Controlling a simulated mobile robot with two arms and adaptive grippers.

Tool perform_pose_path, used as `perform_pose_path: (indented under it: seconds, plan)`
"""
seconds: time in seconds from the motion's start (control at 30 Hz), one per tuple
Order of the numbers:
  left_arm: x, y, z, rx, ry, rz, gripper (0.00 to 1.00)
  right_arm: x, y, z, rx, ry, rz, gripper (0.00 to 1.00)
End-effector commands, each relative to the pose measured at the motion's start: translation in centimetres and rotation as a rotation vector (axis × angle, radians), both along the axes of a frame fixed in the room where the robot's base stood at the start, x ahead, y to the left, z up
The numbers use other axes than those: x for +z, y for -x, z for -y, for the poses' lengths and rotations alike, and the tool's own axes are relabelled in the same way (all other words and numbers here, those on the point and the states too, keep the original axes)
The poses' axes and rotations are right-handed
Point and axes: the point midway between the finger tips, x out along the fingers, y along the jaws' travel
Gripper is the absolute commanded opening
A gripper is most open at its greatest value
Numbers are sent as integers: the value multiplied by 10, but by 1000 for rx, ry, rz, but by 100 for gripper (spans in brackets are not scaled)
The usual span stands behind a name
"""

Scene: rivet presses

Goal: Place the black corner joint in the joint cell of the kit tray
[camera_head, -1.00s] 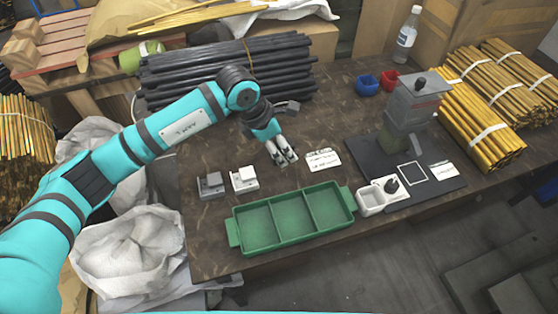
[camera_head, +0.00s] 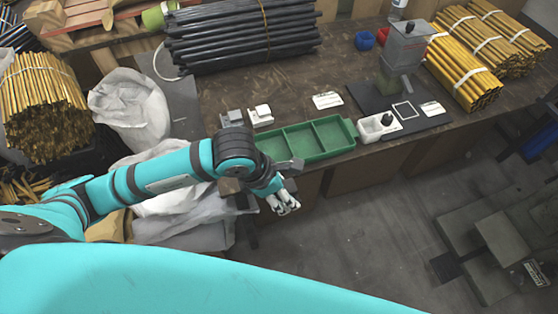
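The green kit tray (camera_head: 351,134) lies at the table's front edge. Its middle and right compartments look empty; its left end is partly hidden by my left arm. A small grey block (camera_head: 232,118) and a white one (camera_head: 261,114) stand behind the tray's left end. A small black piece (camera_head: 387,119) sits at a white two-part holder (camera_head: 366,133) right of the tray. I cannot tell which dark piece is the corner joint. My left gripper (camera_head: 285,206) is in front of the tray, off the table edge; its finger gap is too small to read. My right gripper is out of view.
A grey press (camera_head: 405,48) stands on a black mat (camera_head: 432,121) at the right. Black tubes (camera_head: 240,35) and yellow rod bundles (camera_head: 462,70) lie on the table. A white label card (camera_head: 327,100) lies behind the tray. The table middle is clear.

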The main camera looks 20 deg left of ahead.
Motion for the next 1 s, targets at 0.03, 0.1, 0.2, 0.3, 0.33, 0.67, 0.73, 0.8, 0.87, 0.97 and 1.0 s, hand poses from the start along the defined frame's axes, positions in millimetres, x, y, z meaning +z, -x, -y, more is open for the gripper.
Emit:
perform_pose_path:
  seconds: [0.03,0.1,0.2,0.3,0.33,0.67,0.73,0.8,0.87,0.97,1.0]
  plan:
    - [1,-7,-4,6,-3,3,29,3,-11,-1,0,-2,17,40]
    - [0,-20,-11,9,-3,3,29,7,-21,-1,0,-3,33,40]
    - [-2,-44,-23,10,-4,2,29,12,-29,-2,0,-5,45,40]
    - [-4,-69,-34,9,-2,1,29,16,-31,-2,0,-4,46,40]
    - [-5,-76,-37,9,-2,1,29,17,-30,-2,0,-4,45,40]
    - [-12,-136,-65,4,0,1,29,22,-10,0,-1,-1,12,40]
    - [-13,-139,-67,3,1,0,29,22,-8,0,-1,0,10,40]
    - [-16,-140,-67,2,1,0,29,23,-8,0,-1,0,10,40]
    - [-21,-140,-67,2,0,-2,29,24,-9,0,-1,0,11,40]
    - [-34,-139,-67,3,1,-5,29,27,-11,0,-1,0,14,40]
    - [-40,-139,-67,3,2,-4,29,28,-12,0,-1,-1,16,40]
